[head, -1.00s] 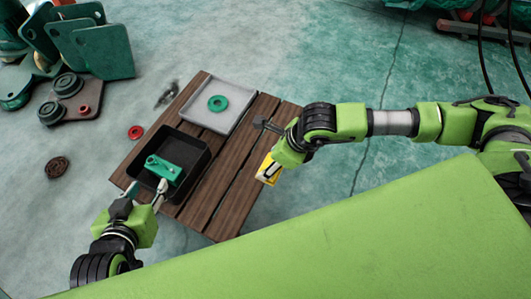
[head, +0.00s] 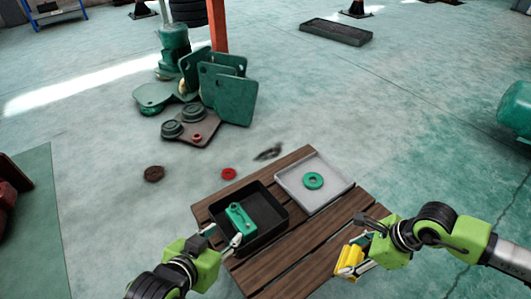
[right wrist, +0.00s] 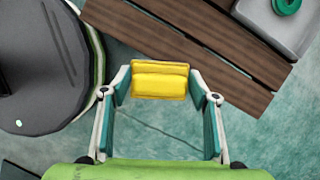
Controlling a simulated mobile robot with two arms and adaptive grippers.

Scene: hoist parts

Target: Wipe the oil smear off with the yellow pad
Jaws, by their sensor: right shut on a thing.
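The yellow pad (head: 348,258) is in my right gripper (head: 354,258), at the right edge of the slatted wooden table (head: 290,270). In the right wrist view the yellow pad (right wrist: 160,82) sits between the two fingertips (right wrist: 160,88), with floor below it in the picture. My left gripper (head: 221,238) is at the near left rim of the black bin (head: 272,233), its fingers spread apart. A green part (head: 239,217) lies in that bin, just beyond the fingers. I cannot make out an oil smear for certain on the table.
A grey tray (head: 337,193) holding a green ring (head: 313,180) is at the table's far right. A red ring (head: 229,174), a dark object (head: 269,152) and a brown disc (head: 154,174) lie on the floor beyond. Green plates (head: 228,92) stand farther back.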

